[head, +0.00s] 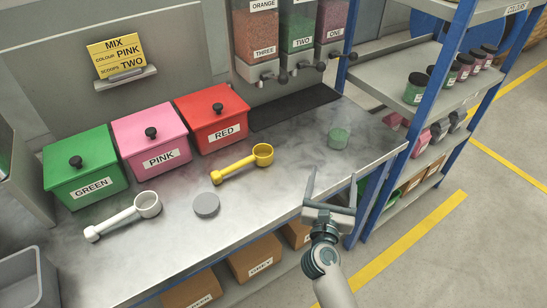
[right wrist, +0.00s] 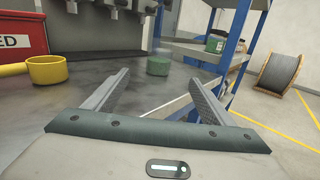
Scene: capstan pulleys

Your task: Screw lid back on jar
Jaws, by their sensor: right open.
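My right gripper (head: 334,182) is open and empty, in front of the counter's right end and short of the jar. In the right wrist view its two fingers (right wrist: 152,88) are spread wide. My left gripper is in neither view.
A yellow scoop (head: 242,165) and a white scoop (head: 124,215) lie on the counter. Green (head: 84,170), pink (head: 152,137) and red (head: 212,118) boxes stand behind them. A blue-posted shelf (head: 440,100) holding jars stands at the right. The counter around the jar is clear.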

